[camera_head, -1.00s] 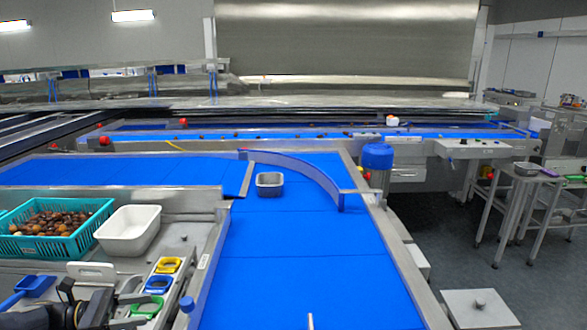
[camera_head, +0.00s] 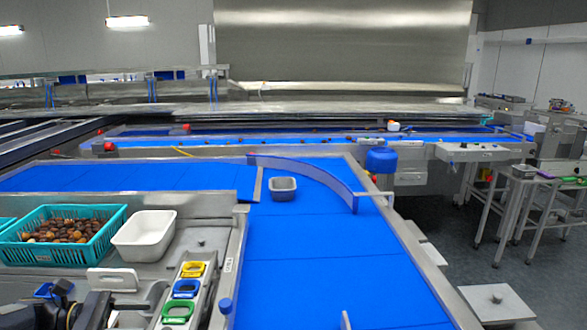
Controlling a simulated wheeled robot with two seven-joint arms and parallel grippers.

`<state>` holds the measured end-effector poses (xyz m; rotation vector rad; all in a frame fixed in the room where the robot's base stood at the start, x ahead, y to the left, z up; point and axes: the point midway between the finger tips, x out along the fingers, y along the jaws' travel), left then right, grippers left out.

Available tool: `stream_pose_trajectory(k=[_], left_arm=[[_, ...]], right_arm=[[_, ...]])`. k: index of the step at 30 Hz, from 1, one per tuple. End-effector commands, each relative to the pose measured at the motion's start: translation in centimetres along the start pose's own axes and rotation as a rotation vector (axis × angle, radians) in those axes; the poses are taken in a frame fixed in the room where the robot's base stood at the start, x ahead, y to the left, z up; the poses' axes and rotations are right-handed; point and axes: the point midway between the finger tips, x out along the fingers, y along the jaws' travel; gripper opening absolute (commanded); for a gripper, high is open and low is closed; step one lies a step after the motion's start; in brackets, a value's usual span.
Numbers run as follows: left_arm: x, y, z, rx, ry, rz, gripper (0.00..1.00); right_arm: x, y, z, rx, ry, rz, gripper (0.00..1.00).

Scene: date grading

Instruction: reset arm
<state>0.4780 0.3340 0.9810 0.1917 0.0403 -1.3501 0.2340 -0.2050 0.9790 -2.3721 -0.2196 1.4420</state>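My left arm shows as dark parts at the bottom left corner of the head view, where the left gripper (camera_head: 92,308) is only partly in frame. Its fingers cannot be made out, so I cannot tell if it is open or shut or holding anything. It is in front of the steel side table, near a white block (camera_head: 112,280). My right gripper is not in view.
A teal basket of dates (camera_head: 105,226) and a white tub (camera_head: 143,236) stand at the left. Yellow, blue and green rings (camera_head: 184,289) sit in a rack beside the blue belt (camera_head: 320,285). A metal tin (camera_head: 282,189) stands on the belt, which is otherwise clear.

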Motion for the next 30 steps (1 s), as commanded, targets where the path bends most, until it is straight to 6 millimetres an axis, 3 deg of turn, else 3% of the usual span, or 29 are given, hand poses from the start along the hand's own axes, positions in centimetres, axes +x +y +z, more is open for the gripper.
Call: stream_pose_trajectory(k=[8, 11, 16, 21, 24, 30], left_arm=[[3.1, -3.9, 4.3, 0.205, 0.185, -0.087, 0.5], [4.3, -6.5, 5.9, 0.327, 0.281, -0.138, 0.5], [6.4, -13.2, 8.1, 0.658, 0.502, -0.269, 0.5], [7.0, -20.1, 7.9, 1.068, 0.722, -0.421, 0.5], [7.0, -22.9, 7.1, 1.294, 0.829, -0.499, 0.5], [6.8, -25.7, 5.4, 1.592, 0.959, -0.602, 0.5]], right_arm=[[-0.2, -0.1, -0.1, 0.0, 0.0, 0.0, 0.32], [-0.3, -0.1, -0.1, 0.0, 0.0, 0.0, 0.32], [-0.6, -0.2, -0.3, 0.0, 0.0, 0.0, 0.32], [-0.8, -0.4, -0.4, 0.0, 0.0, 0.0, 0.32], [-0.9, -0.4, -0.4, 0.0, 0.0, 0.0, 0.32], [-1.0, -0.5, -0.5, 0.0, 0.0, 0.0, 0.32]])
